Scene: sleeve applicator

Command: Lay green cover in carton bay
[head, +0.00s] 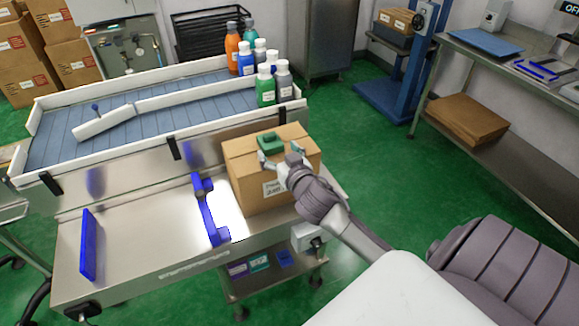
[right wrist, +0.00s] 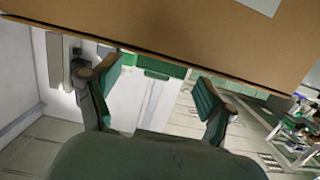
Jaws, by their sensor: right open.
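A small green block (head: 271,143), which looks like the green cover, sits on top of a closed brown carton (head: 250,172) at the right end of the steel bench. My right gripper (head: 284,157) is open at the carton's upper right side, its fingers spread close to the green block. In the right wrist view the open fingers (right wrist: 155,90) have nothing between them, and the carton (right wrist: 190,30) fills the top. A green piece (right wrist: 160,67) shows beyond the fingers there; I cannot tell if it is the cover. I cannot make out a separate carton bay. My left gripper is out of view.
A blue bracket (head: 209,212) stands left of the carton, and a blue plate (head: 88,245) stands further left. Several bottles (head: 265,86) crowd the right end of the conveyor (head: 70,135) behind. The bench top (head: 150,220) between the blue parts is clear.

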